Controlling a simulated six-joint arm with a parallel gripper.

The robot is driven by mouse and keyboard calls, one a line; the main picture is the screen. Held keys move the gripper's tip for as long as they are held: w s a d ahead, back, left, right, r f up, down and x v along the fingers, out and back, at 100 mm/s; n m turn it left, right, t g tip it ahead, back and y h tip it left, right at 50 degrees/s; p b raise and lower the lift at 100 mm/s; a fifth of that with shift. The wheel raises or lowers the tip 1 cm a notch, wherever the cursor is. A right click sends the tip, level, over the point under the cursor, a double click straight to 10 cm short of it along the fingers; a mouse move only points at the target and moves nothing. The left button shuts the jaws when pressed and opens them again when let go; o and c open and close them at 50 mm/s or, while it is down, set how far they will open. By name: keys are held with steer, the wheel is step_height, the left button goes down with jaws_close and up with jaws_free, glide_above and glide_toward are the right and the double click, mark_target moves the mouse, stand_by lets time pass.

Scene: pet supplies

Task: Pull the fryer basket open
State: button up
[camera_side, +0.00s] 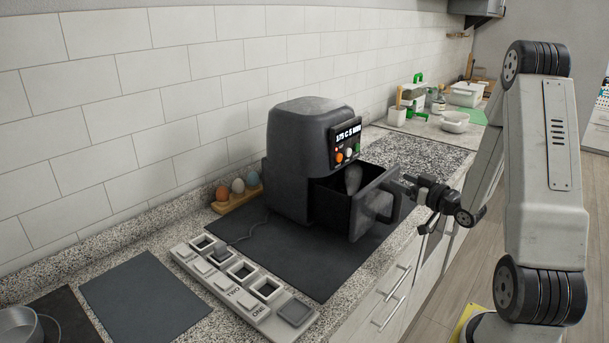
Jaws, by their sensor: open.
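The dark grey air fryer (293,155) stands on a dark mat on the counter, its lit display and knobs facing right. Its fryer basket (333,208) is pulled out of the front, so the open top shows, with a pale rounded item (353,179) inside. The basket's front and handle (377,204) point toward my arm. My gripper (409,188) is at the handle, at the right side of the basket front. It is open; whether its fingers touch the handle is too small to tell.
A white tray with square frames (242,287) lies in front of the fryer. An egg holder (237,200) with several eggs stands at its left, by the tiled wall. White containers (455,122) and bottles stand at the back right. The dark mat (290,262) is clear in front.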

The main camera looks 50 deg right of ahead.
steer(key=shift+r, duration=0.45)
